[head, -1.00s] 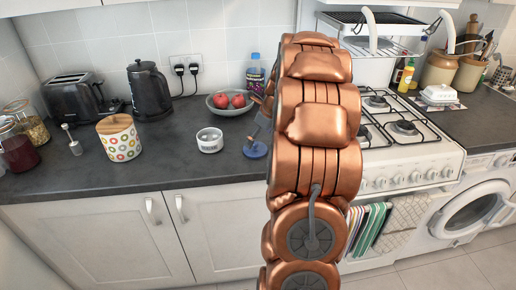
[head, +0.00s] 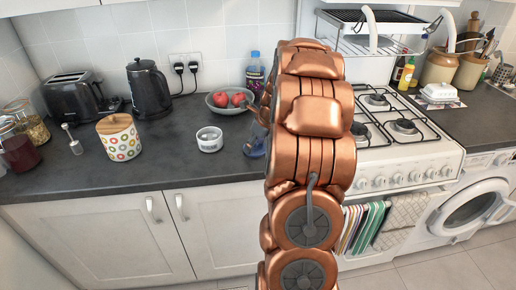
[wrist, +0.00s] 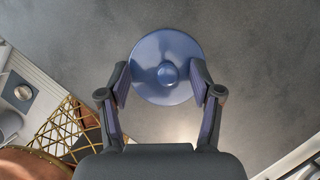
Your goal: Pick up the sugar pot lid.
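The sugar pot lid (wrist: 166,50) is a round blue disc with a small knob (wrist: 168,72) at its centre. It lies flat on the dark counter. In the head view the lid (head: 254,150) shows at the left edge of my arm, partly covered. My gripper (wrist: 160,75) is open, with one finger on each side of the lid's near part and the knob between them. The fingers look above the lid; I cannot tell whether they touch it. In the head view my arm hides most of the gripper.
A small white pot (head: 209,139) stands left of the lid. A grey bowl with red apples (head: 238,99) and a bottle (head: 255,75) stand behind. A patterned canister (head: 119,138), kettle (head: 149,90) and toaster (head: 73,98) are further left. The gas hob (head: 400,130) is right of my arm.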

